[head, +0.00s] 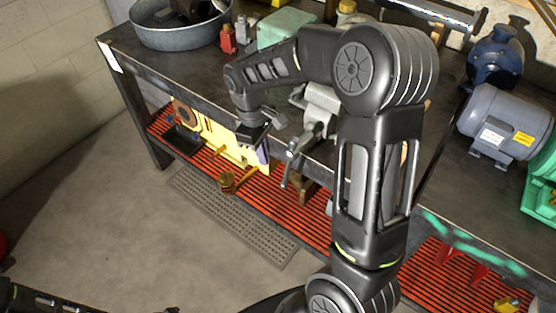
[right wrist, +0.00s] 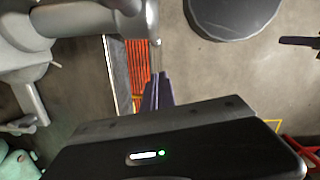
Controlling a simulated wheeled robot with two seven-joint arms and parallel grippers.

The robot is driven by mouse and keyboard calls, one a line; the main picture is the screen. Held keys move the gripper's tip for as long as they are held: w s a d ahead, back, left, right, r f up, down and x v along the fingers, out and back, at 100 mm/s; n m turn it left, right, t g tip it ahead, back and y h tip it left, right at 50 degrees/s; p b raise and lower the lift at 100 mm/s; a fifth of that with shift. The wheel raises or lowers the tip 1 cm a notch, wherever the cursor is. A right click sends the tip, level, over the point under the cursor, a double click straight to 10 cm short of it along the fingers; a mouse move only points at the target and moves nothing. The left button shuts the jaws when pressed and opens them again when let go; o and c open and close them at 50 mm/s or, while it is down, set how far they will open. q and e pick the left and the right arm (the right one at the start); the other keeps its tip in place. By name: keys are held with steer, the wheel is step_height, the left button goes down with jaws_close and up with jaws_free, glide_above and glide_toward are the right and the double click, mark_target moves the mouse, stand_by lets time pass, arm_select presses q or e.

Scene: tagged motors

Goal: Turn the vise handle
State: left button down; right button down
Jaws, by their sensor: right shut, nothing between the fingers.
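The grey vise (head: 321,100) is mounted at the front edge of the workbench, partly hidden by my right arm. Its handle (head: 290,160) hangs slanted in front of the bench edge. My right gripper (head: 264,155) points down just left of the handle in the head view, shut and empty. In the right wrist view the shut fingers (right wrist: 156,92) are just below the end of the handle (right wrist: 154,45), with the vise body (right wrist: 70,20) at upper left. I cannot tell whether they touch. My left arm shows only at the lower left edge; its fingers are not clear.
The workbench (head: 125,50) carries a metal basin (head: 178,32), a red bottle (head: 228,40), a green box (head: 287,30), a grey motor (head: 503,120) and a blue motor (head: 495,62). A red slatted shelf (head: 310,212) below holds a mallet (head: 228,182).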

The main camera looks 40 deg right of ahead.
mark_target(297, 156)
arm_select(q)
steer(key=shift+s+r+p, duration=0.1)
steer(key=shift+r+p, duration=0.5)
steer(key=shift+r, duration=0.05)
arm_select(e)
steer(key=s, duration=0.1)
steer(key=s+d, duration=0.1)
steer(key=s+d+f, duration=0.1)
steer(key=shift+s+f, duration=0.1)
steer(key=shift+s, duration=0.2)
arm_select(q)
steer(key=shift+f, duration=0.1)
arm_select(e)
steer(key=shift+s+d+f, duration=0.15)
steer(key=shift+s+f, duration=0.1)
steer(key=shift+s, duration=0.1)
steer(key=shift+s+d+r, duration=0.1)
steer(key=shift+s+d, duration=0.05)
steer(key=shift+s, duration=0.25)
arm_select(q)
steer(key=shift+s+f, duration=0.15)
steer(key=shift+s, duration=0.1)
arm_select(e)
steer(key=shift+w, duration=0.15)
